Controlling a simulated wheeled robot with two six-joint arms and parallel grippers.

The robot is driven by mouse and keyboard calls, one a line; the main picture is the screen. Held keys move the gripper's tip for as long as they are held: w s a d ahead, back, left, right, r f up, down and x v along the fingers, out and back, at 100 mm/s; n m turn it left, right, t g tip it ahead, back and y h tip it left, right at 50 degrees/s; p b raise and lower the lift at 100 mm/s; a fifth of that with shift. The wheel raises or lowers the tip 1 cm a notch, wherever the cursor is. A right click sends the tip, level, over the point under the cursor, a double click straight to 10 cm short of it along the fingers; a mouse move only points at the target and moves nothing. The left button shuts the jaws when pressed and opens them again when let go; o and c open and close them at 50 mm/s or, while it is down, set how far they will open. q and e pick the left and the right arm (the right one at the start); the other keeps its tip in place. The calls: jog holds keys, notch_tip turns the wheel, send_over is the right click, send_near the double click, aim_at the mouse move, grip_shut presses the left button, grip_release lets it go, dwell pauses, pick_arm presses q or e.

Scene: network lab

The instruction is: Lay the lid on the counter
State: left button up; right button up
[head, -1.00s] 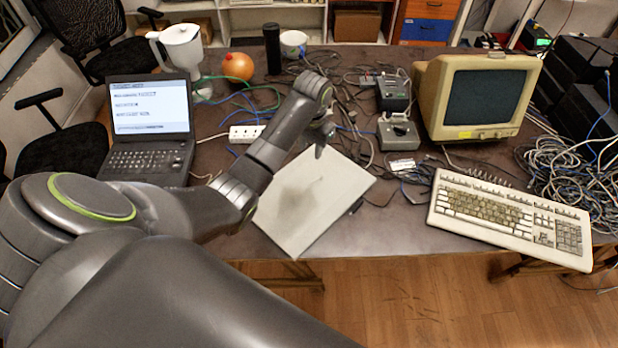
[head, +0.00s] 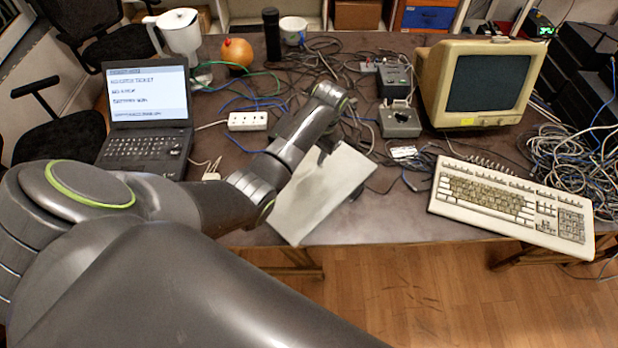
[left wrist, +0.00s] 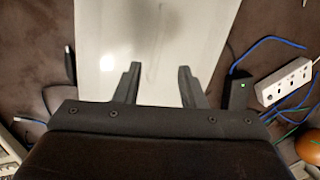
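A flat pale grey-white panel (head: 330,195), the one lid-like thing I can make out, lies on the dark tabletop (head: 390,222) near its front edge. My left gripper (head: 324,153) is over the panel's far part, pointing down. In the left wrist view, the two fingers of my left gripper (left wrist: 160,70) are apart with nothing visible between them except the panel's surface (left wrist: 155,30) beyond. I cannot tell whether the fingertips touch it. My arm hides the panel's left part in the head view. My right gripper is not in view.
Left are an open laptop (head: 146,120), a power strip (head: 248,121) and a white jug (head: 181,40). An orange round object (head: 237,53) stands behind. Cables lie around the panel. Right are a beige monitor (head: 480,85) and keyboard (head: 510,205). A bare strip lies between panel and keyboard.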

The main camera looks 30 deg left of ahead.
aim_at(309, 171)
pick_arm(q)
jog(key=shift+s+a+f+p, duration=0.1)
jog(key=shift+s+f+p, duration=0.05)
jog(key=shift+f, duration=1)
jog(key=shift+s+a+f+p, duration=0.15)
jog(key=shift+f, duration=0.95)
jog(key=shift+s+a+f+p, duration=0.1)
jog(key=shift+s+f+p, duration=0.05)
jog(key=shift+f, duration=1)
grip_shut()
